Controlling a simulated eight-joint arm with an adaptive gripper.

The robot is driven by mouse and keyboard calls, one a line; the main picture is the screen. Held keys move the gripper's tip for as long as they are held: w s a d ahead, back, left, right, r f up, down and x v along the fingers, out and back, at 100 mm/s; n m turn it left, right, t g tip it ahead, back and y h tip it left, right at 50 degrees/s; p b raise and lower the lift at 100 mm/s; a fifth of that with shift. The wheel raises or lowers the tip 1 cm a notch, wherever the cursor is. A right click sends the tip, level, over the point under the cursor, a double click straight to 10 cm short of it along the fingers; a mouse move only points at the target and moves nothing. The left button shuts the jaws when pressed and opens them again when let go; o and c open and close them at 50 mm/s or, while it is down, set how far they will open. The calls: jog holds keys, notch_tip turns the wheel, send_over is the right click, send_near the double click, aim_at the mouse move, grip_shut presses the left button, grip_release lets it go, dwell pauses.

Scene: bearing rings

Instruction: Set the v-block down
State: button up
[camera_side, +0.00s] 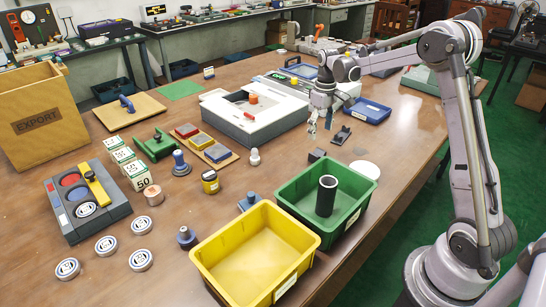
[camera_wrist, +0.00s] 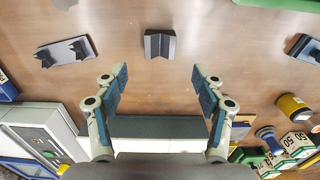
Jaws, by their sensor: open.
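The v-block (camera_wrist: 159,45) is a small dark grey block with a V-shaped groove. It rests on the wooden table, and it also shows in the side view (camera_side: 317,155) next to the green bin. My gripper (camera_wrist: 159,70) is open with nothing between its fingers. In the wrist view the block lies just beyond the fingertips, centred between them. In the side view my gripper (camera_side: 320,128) hangs above the table, behind the block and apart from it.
A grey plate with two dark prongs (camera_side: 341,135) lies close by. The green bin (camera_side: 290,198) holds a dark tube (camera_side: 326,196). A yellow bin (camera_side: 215,240), a white disc (camera_side: 365,170) and a white machine (camera_side: 255,115) stand around. Bare table surrounds the block.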

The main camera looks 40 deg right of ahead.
jog(key=s+a+r+t, duration=0.3)
jog(key=s+a+r, duration=0.4)
jog(key=a+r, duration=0.45)
jog(key=s+a+f+t, duration=0.3)
jog(key=s+a+t, duration=0.1)
jog(key=s+a, duration=0.7)
jog(key=shift+s+f, duration=0.35)
